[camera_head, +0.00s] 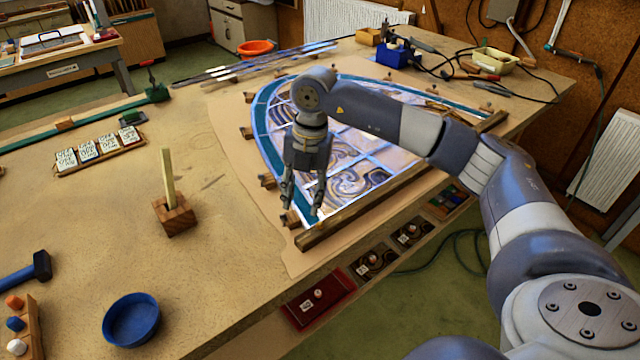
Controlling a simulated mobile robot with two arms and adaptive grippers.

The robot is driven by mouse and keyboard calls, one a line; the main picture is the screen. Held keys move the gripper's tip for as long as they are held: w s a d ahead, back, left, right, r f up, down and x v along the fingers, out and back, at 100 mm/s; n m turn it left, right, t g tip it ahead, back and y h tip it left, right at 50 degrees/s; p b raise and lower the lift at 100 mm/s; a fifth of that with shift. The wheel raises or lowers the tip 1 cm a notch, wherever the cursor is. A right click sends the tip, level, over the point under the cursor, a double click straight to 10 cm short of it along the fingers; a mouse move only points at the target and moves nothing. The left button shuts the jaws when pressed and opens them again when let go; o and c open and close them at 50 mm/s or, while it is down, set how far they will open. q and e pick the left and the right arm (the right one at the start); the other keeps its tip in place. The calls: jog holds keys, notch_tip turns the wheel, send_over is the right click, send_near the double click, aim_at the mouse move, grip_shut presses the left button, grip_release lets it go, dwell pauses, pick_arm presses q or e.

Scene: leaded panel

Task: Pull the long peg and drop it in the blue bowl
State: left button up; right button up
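The long peg (168,177) is a pale wooden stick standing nearly upright in a small brown wooden block (175,216) on the table. The blue bowl (131,319) sits on the table at the lower left, and it looks empty. My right gripper (301,205) points down over the near left corner of the leaded panel, to the right of the peg and apart from it. Its two fingers are spread, with nothing held between them. My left gripper does not show in the head view.
The leaded panel (273,135) lies right of the peg, with a wooden bar (390,190) along its near edge. A hammer (27,270) and a rack of coloured pegs (22,325) are at the left. Bare table lies between block and panel.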

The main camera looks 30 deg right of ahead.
aim_at(319, 223)
jog(key=d+m+h, duration=0.1)
jog(key=d, duration=0.3)
jog(key=f+p, duration=0.3)
jog(key=f, duration=0.5)
jog(key=shift+s+f, duration=0.15)
jog(key=shift+s, duration=0.05)
jog(key=shift+f, duration=0.65)
grip_shut()
jog(key=c, duration=0.9)
grip_release()
jog(key=shift+r, duration=0.25)
grip_shut()
jog(key=shift+r+p, duration=1.1)
jog(key=shift+r, duration=0.4)
